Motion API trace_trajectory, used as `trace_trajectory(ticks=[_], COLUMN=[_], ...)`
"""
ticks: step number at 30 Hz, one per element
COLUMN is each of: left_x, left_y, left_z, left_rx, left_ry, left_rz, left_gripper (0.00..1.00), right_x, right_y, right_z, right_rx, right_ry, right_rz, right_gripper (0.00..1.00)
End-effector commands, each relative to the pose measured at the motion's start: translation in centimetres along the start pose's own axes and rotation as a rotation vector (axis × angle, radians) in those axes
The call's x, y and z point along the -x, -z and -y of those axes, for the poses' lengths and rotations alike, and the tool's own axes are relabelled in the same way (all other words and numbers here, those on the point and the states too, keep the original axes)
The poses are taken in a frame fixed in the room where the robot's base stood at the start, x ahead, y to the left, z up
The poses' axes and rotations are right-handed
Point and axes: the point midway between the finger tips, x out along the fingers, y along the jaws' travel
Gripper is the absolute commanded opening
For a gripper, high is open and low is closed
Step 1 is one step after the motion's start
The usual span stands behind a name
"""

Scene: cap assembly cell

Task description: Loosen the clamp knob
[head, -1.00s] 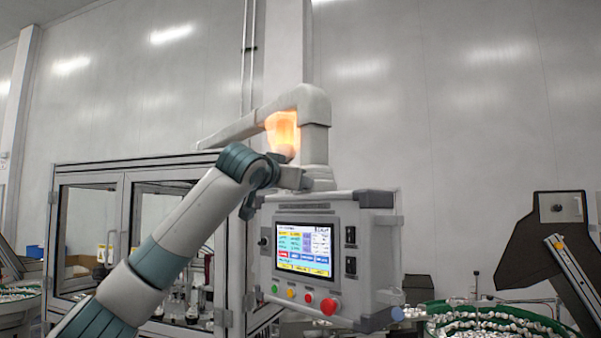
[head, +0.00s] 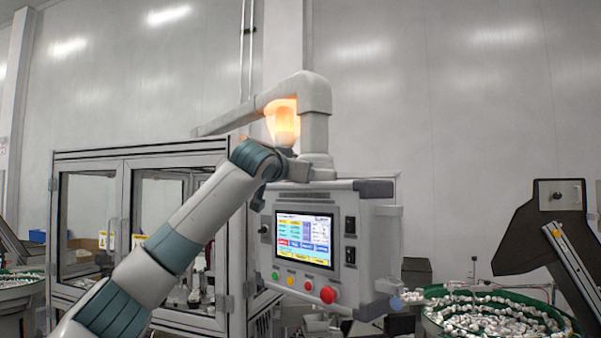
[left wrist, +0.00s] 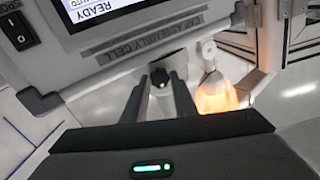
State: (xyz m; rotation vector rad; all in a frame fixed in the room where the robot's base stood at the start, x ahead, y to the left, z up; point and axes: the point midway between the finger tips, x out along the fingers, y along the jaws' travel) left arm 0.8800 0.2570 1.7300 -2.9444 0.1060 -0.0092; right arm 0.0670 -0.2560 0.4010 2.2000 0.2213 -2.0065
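The control panel (head: 350,215) hangs under a pale bent tube (head: 316,130). My left arm reaches across to its top left corner, and my left gripper (left wrist: 163,92) is at the panel's edge by the tube's foot. In the left wrist view the two dark fingers stand apart. A small dark round part, probably the clamp knob (left wrist: 160,78), shows between and beyond the fingertips; I cannot tell whether they touch it. In the head view my arm hides this spot. My right gripper is in neither view.
A glowing orange lamp (head: 284,122) is close above my wrist and also shows beside the fingers in the left wrist view (left wrist: 215,96). A glazed cabinet (head: 90,158) stands behind my arm. A bowl of white caps (head: 490,318) is at right.

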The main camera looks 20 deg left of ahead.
Motion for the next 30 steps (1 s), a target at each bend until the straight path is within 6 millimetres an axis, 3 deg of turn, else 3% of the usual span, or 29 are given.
trace_trajectory(ticks=[14, 30], left_x=[0.0, 0.0], left_y=[-0.1, -0.2], left_z=[-0.1, -0.1], left_rx=[0.110, 0.559], left_ry=[0.000, -0.004], left_rz=[-0.001, -0.001], left_gripper=[0.03, 0.03], right_x=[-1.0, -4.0], right_y=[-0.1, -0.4], right_z=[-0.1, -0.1], right_rx=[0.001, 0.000], right_ry=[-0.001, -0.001], right_rz=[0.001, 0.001], right_gripper=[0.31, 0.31])
